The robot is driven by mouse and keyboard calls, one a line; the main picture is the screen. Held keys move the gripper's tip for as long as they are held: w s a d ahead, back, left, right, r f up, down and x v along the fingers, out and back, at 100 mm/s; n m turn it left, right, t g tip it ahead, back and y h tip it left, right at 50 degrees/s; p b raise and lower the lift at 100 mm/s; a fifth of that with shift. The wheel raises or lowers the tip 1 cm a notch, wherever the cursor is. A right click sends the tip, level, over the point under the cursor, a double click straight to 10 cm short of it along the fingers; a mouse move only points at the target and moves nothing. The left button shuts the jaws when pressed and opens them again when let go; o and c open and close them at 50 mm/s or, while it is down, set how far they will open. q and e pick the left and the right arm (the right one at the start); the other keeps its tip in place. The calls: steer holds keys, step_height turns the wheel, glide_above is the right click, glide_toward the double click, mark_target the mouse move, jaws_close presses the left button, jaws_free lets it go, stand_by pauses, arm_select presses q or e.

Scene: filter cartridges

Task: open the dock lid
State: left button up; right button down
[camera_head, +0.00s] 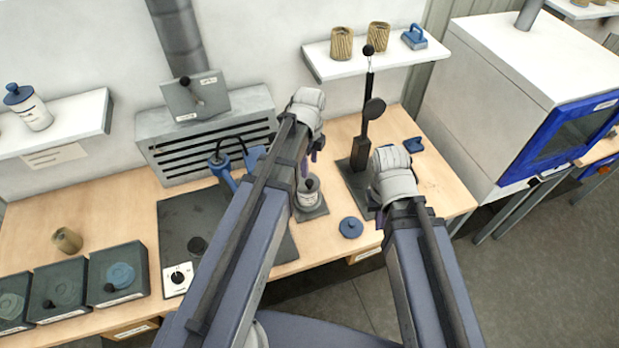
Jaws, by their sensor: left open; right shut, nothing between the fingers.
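No part is clearly marked as the dock lid. One candidate is a grey plate with a black knob (197,95), tilted up on the slotted grey unit (160,150) at the back wall. Another is the flat dark panel (180,215) on the bench, with a black knob near its front. My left gripper (316,150) is open, right of the slotted unit and above a black-knobbed white jar (308,197); its fingertips are mostly hidden behind the wrist. My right gripper (380,165) is shut and empty beside the black lever stand; its fingers are largely hidden too.
Dark boxes (117,295) with black knobs line the left front bench edge. A blue bent handle (221,172) stands near the slotted unit. The black lever stand (359,150) rises between my wrists. A blue disc (351,227) lies near the front edge. Left bench is partly clear.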

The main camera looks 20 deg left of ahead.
mark_target(310, 182)
arm_select(q)
steer(key=shift+f+b, duration=3.8)
steer(key=shift+f, duration=0.15)
steer(key=shift+r, duration=0.1)
jaws_close()
